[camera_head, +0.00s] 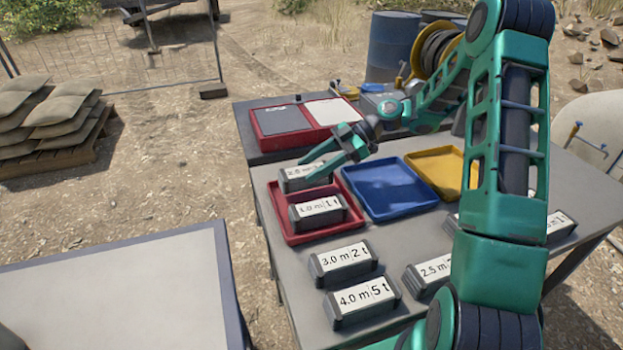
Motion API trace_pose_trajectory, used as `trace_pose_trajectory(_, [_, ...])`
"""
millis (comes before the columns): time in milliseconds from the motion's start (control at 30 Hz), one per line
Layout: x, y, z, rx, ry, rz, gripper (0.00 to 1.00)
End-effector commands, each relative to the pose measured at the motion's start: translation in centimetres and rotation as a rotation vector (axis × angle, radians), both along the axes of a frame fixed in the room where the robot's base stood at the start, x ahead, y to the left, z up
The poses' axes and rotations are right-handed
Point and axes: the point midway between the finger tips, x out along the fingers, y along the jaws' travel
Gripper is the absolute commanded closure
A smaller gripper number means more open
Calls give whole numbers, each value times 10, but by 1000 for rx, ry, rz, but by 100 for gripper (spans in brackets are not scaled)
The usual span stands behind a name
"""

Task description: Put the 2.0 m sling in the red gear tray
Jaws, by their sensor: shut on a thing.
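My gripper (332,162) is shut on a dark block with a white label (303,173). The label seems to begin with 2.0 m, but it is small and partly unclear. The gripper holds this block over the far left part of the red gear tray (293,239). I cannot tell whether the block touches the tray. Another labelled block (318,208), with a label that seems to read 1.0 m 1 t, lies in the front part of the red tray.
Blocks marked 3.0 m 2 t (345,257), 4.0 m 5 t (362,296) and 2.5 m (434,270) stand on the table. A blue tray (389,190) and a yellow tray (436,168) lie right of the red one. My arm hides part of the table's right side.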

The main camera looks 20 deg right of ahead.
Motion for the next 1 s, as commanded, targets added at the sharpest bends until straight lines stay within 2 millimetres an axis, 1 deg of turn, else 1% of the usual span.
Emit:
trace_pose_trajectory(133, [0,1,-11,2,0,1,86])
trace_pose_trajectory(333, [0,1,-37,2,1,2,86])
trace_pose_trajectory(567, [0,1,-39,0,-1,2,86])
trace_pose_trajectory(600, [0,1,-40,0,0,1,44])
trace_pose_trajectory(633, [0,1,-40,0,0,1,37])
trace_pose_trajectory(667, [0,1,-40,0,0,1,35])
trace_pose_trajectory(1000, [0,-1,-38,0,-1,0,35])
